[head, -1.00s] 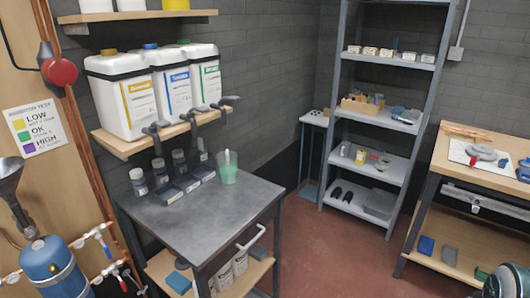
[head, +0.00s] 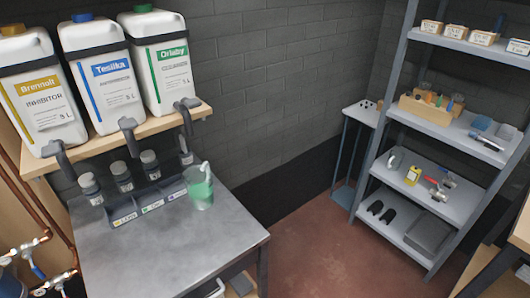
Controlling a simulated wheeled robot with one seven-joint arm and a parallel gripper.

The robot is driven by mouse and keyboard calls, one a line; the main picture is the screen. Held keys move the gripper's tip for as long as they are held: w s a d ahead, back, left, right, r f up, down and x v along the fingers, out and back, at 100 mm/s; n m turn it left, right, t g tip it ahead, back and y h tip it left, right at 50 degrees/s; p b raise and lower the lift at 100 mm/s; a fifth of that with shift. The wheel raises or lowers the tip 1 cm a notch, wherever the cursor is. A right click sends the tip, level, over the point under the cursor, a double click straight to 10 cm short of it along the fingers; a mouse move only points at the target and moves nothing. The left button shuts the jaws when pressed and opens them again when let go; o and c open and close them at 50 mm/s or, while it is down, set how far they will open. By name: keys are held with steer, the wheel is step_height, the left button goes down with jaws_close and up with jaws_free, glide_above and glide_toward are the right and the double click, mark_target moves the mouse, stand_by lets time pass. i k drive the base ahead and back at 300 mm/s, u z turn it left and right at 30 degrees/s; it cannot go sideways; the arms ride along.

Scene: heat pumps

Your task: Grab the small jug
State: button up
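The small jug is most likely the clear beaker-like jug (head: 200,188) with green liquid. It stands upright on the grey metal table (head: 165,255), near the table's back edge, with a pale stick or handle rising from its top. It is right of the small labelled bins (head: 149,203). My gripper does not show in the head view, so its place relative to the jug cannot be seen.
A grey shelving unit (head: 440,200) is at the right. Red floor (head: 335,255) between is clear.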

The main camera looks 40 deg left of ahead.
mark_target(198, 179)
steer(key=i, duration=1.25)
steer(key=u, duration=1.65)
steer(key=i, duration=1.15)
steer(key=u, duration=1.7)
